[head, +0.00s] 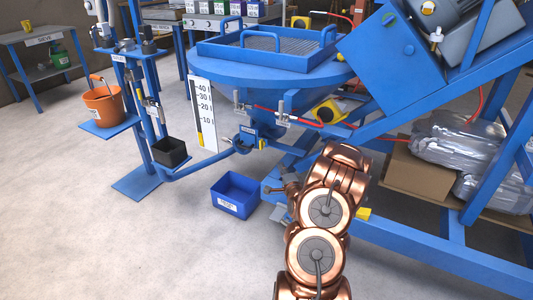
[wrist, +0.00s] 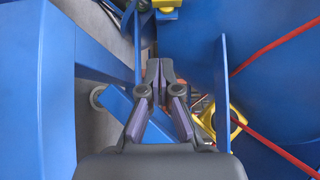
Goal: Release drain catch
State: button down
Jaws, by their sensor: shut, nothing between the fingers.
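The blue mixer vessel (head: 265,85) stands at the upper middle of the head view, with a drain outlet (head: 243,146) low on its cone. Small metal clamps (head: 283,113) sit on the vessel's side. I cannot tell for sure which fitting is the drain catch. In the wrist view my gripper (wrist: 160,68) is shut, its dark fingertips together and empty. Blue panels surround it, and no catch shows clearly at the tips. In the head view my copper arm reaches up from the bottom, and it hides the gripper.
A blue bin (head: 236,194) stands on the floor below the outlet. A black box (head: 170,152) and an orange bucket (head: 103,104) are at left. A blue frame beam (head: 440,262) runs at lower right. Red hose (wrist: 272,47) and a yellow part (wrist: 236,122) lie right of my fingers.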

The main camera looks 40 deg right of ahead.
jog(key=shift+w, duration=0.1)
jog(key=b, duration=0.5)
send_near(263, 145)
jog(key=w+d+f, duration=0.1)
jog(key=w+d, duration=0.3)
jog(key=shift+w+a+b, duration=0.25)
jog(key=shift+w+b, duration=0.1)
jog(key=shift+w, duration=0.45)
